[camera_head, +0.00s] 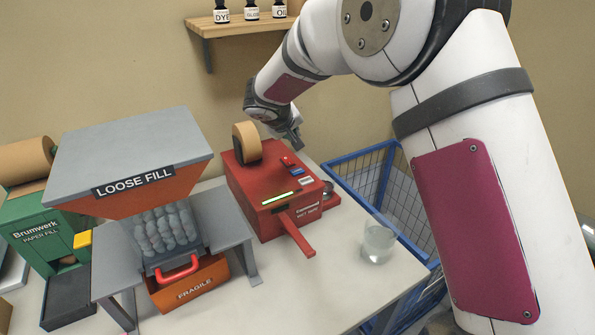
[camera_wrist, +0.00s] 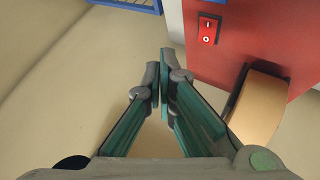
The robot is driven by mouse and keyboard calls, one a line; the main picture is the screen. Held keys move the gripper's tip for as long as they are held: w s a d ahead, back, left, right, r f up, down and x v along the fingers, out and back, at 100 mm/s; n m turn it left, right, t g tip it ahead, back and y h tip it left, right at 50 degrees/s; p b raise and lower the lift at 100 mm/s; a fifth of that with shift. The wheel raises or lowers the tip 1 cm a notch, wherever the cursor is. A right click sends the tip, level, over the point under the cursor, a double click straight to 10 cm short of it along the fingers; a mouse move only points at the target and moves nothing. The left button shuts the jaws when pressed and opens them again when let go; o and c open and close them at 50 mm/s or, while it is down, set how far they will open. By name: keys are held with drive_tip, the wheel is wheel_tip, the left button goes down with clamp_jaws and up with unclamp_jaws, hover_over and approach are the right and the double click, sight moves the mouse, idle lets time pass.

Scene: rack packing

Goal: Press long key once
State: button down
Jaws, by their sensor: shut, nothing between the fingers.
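A red tape machine (camera_head: 250,200) stands on the table with a row of small keys (camera_head: 297,171) on its top, in red, blue and white. Their labels are too small to read, so I cannot tell which is the long key. My gripper (camera_head: 297,142) is shut and empty, just behind the machine and above its back edge, apart from the keys. In the wrist view my fingertips (camera_wrist: 163,60) point past the machine (camera_wrist: 270,35), beside a red power switch (camera_wrist: 208,29). The keys are hidden in that view.
A brown tape roll (camera_head: 246,142) stands up close to my gripper. A loose fill hopper (camera_head: 130,150) and an orange box (camera_head: 190,286) are left. A glass (camera_head: 378,243) stands on the table's right. A blue wire crate (camera_head: 370,165) is behind it.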

drive_tip(key=b, duration=0.1)
hover_over(294, 170)
wheel_tip(294, 170, down, 7)
drive_tip(key=shift+f, duration=0.15)
drive_tip(key=shift+s+f, duration=0.1)
drive_tip(key=shift+f, duration=0.3)
idle(1.2)
drive_tip(key=shift+f+b, duration=0.4)
drive_tip(key=shift+b, duration=0.05)
